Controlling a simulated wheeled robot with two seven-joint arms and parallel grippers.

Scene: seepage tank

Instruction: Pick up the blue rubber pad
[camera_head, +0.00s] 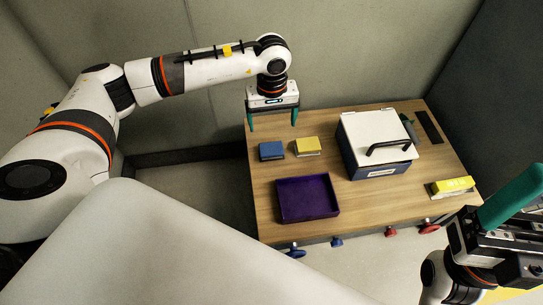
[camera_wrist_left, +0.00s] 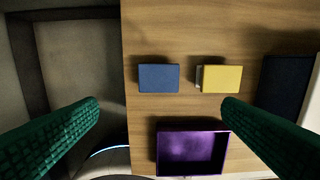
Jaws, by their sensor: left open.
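The blue rubber pad (camera_head: 271,151) is a small blue block lying flat near the left edge of the wooden table (camera_head: 385,200). It also shows in the left wrist view (camera_wrist_left: 159,78), left of a yellow block. My left gripper (camera_head: 273,121) is open and empty, above the back left of the table, with its green fingers apart and pointing down. In the left wrist view the fingers frame the lower left and lower right, and the pad lies beyond them. My right gripper (camera_head: 508,206) is at the right edge of the head view; its jaws are not clear.
A yellow block (camera_head: 307,146) lies just right of the pad, a narrow gap between them. A purple tray (camera_head: 307,198) stands in front of both. A blue box with a white lid and black handle (camera_head: 375,145) stands to the right. A yellow labelled block (camera_head: 452,186) lies far right.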

